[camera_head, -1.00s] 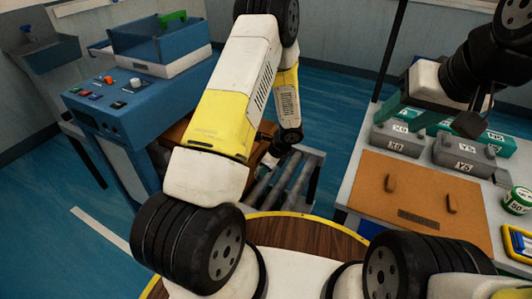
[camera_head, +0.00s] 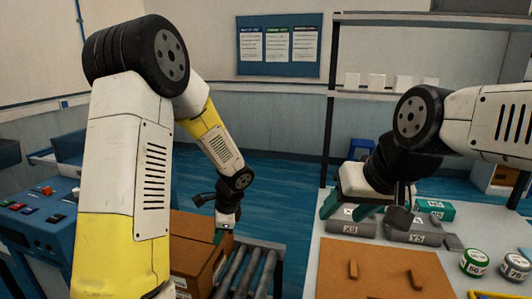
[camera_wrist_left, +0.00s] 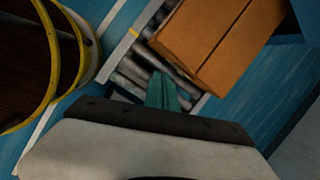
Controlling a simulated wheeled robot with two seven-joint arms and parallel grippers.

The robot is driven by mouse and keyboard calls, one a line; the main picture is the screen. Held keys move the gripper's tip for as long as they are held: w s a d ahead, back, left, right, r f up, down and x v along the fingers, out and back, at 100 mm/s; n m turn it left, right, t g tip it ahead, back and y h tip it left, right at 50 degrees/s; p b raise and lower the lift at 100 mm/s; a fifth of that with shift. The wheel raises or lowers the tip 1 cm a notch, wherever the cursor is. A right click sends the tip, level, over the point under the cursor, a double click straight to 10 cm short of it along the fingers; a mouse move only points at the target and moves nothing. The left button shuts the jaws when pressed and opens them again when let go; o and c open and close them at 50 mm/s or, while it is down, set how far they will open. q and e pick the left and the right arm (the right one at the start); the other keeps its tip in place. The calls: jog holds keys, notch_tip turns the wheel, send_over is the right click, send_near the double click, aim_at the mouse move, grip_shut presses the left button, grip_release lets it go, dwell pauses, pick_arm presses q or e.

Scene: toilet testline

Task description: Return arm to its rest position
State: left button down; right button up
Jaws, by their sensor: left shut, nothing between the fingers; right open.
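My left arm (camera_head: 125,170) is white and yellow and bends down over the roller conveyor area. My left gripper (camera_head: 219,234) hangs beside the brown cardboard box (camera_head: 190,252) in the head view, its fingertips partly hard to make out. In the left wrist view its teal fingers (camera_wrist_left: 164,92) are together and empty, over the rollers and next to the box (camera_wrist_left: 215,38). My right arm (camera_head: 485,120) comes in from the right. My right gripper (camera_head: 348,208) has its teal fingers apart, above the back of the light worktable, near the grey boxes.
A roller conveyor (camera_head: 245,272) stands between the box and the worktable (camera_head: 318,265). The table holds a brown board (camera_head: 385,278), grey boxes (camera_head: 405,234) and round containers (camera_head: 474,262). A blue console (camera_head: 30,222) is at left, a shelf (camera_head: 440,97) behind. Blue floor shows between.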

pick_arm(q)
jog(key=s+r+n+t+h, duration=0.4)
jog(key=s+r+n, duration=1.1)
jog(key=s+r, duration=0.4)
notch_tip(320, 180, up, 4)
jog(key=shift+s+d+r+t+h, duration=0.1)
jog(key=shift+s+d+t+h, duration=0.3)
jog(key=shift+h, duration=0.3)
